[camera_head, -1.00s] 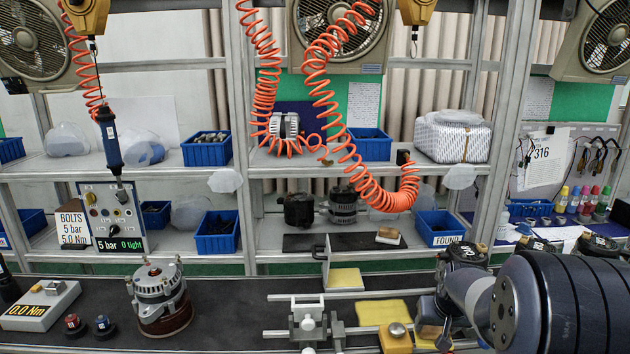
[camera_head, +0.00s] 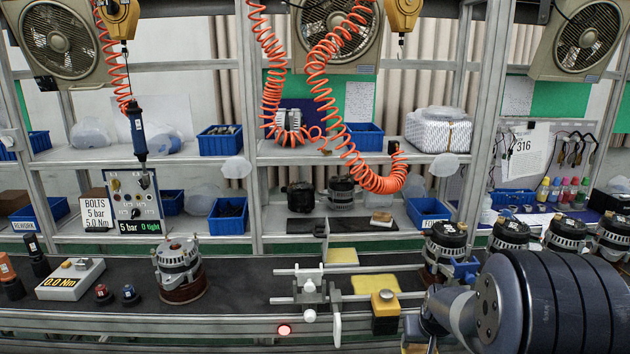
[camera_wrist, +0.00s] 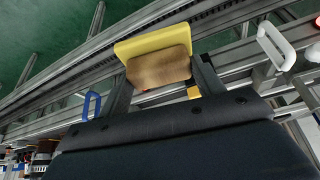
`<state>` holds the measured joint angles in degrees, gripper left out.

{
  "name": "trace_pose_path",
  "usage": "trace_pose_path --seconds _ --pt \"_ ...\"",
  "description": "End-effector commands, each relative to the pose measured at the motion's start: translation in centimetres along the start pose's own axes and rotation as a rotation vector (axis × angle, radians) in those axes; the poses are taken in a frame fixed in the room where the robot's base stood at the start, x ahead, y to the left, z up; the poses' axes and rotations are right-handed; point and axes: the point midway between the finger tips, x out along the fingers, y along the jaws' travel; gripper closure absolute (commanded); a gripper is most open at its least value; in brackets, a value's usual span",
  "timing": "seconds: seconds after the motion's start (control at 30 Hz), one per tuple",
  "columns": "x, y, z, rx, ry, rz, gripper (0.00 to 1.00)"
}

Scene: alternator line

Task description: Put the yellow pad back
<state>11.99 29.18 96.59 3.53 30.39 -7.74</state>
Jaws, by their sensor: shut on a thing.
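The yellow pad (camera_wrist: 145,40), with a brown wood-like block on its near face, is between the fingers of my gripper (camera_wrist: 160,72) in the wrist view. My gripper is shut on the block part, and the pad appears clear of any surface. In the head view my arm covers most of the gripper, low at the right by the bench's front edge. Two flat yellow patches lie on the bench, one at the back (camera_head: 343,257) and one nearer (camera_head: 375,284), both empty on top.
A rail fixture with a white clamp (camera_head: 310,286) stands left of a yellow button box (camera_head: 385,312). Black-topped alternators (camera_head: 445,242) line the right side. Another alternator (camera_head: 178,266) stands left. Bare dark bench (camera_head: 235,275) lies between it and the fixture.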

Motion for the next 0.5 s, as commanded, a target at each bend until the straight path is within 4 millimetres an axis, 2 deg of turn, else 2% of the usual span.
trace_pose_path --seconds 0.27,0.5 --pt "3.1 -4.1 4.3 -0.047 -0.006 -0.018 0.55" --pt "5.2 -7.8 9.3 -0.096 -0.003 -0.044 0.55"
